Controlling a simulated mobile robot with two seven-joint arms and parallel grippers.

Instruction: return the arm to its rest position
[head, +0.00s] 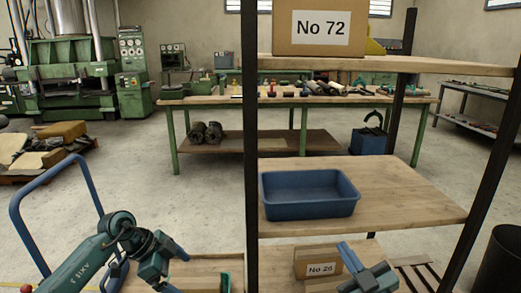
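My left arm (85,265) comes in at the bottom left, grey-green with dark joints. Its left gripper (180,271) shows two blue-green fingers spread apart with nothing seen between them, above a low wooden surface. My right gripper (345,268) is at the bottom, right of centre, in front of the lower shelf. Its blue fingers stand apart and look empty. It partly overlaps a cardboard box labelled No 26 (304,262); I cannot tell whether they touch. The rest of the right arm is out of view.
A shelf rack with dark posts (250,120) stands ahead. A blue tray (310,205) sits on its middle board (400,200), and a box labelled No 72 (320,48) on the top. A blue handle rail (22,225) is by my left arm. A black bin (502,262) stands right.

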